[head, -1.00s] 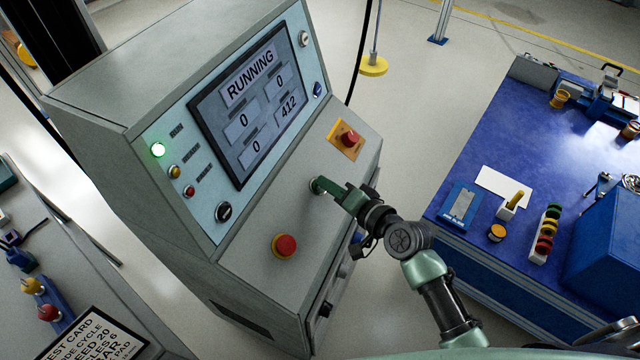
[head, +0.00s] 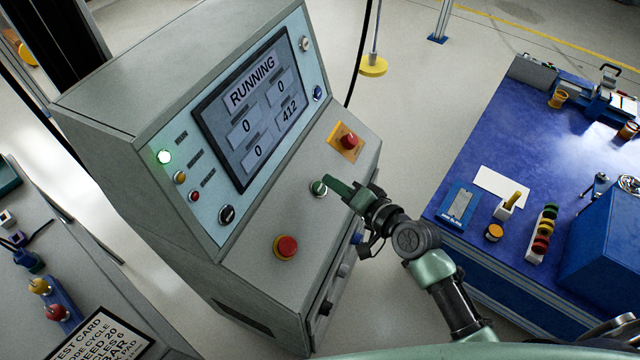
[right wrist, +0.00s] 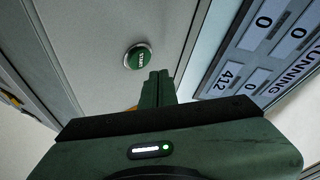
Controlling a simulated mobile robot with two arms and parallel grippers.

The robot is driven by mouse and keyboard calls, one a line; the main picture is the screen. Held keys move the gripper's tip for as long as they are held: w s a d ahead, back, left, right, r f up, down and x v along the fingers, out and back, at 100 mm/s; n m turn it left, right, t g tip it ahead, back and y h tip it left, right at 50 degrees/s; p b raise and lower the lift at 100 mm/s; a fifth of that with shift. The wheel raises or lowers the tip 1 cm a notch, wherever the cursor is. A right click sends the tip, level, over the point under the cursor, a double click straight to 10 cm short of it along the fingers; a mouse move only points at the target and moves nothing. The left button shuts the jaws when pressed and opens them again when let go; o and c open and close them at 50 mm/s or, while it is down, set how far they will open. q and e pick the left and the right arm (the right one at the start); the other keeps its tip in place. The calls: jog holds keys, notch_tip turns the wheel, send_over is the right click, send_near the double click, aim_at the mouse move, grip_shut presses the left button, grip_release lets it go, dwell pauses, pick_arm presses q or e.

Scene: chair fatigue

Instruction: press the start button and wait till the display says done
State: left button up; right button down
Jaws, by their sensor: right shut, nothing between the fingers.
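The start button (head: 318,188) is a green round push button on the sloped panel of the grey control cabinet (head: 262,222). It shows in the right wrist view (right wrist: 138,57) with the word START. The display (head: 246,110) reads RUNNING, with fields showing 0, 0, 0 and 412. The top green lamp (head: 164,157) is lit. My right gripper (head: 329,181) is shut and empty, its tips close to the button; in the right wrist view the fingertips (right wrist: 159,76) sit just beside and apart from it. My left gripper is not in view.
A red button on a yellow plate (head: 348,141) and a red mushroom button (head: 287,246) flank the start button. A blue workbench (head: 465,180) with tools stands at the right. A grey table (head: 20,300) with a test card (head: 92,338) is at lower left.

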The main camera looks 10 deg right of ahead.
jog(key=r, duration=0.1)
jog(key=d+r+p, duration=0.1)
jog(key=s+r+p, duration=0.1)
jog(key=shift+s+d+r, duration=0.1)
jog(key=shift+d+r, duration=0.05)
jog(key=shift+d, duration=0.25)
dwell(0.5)
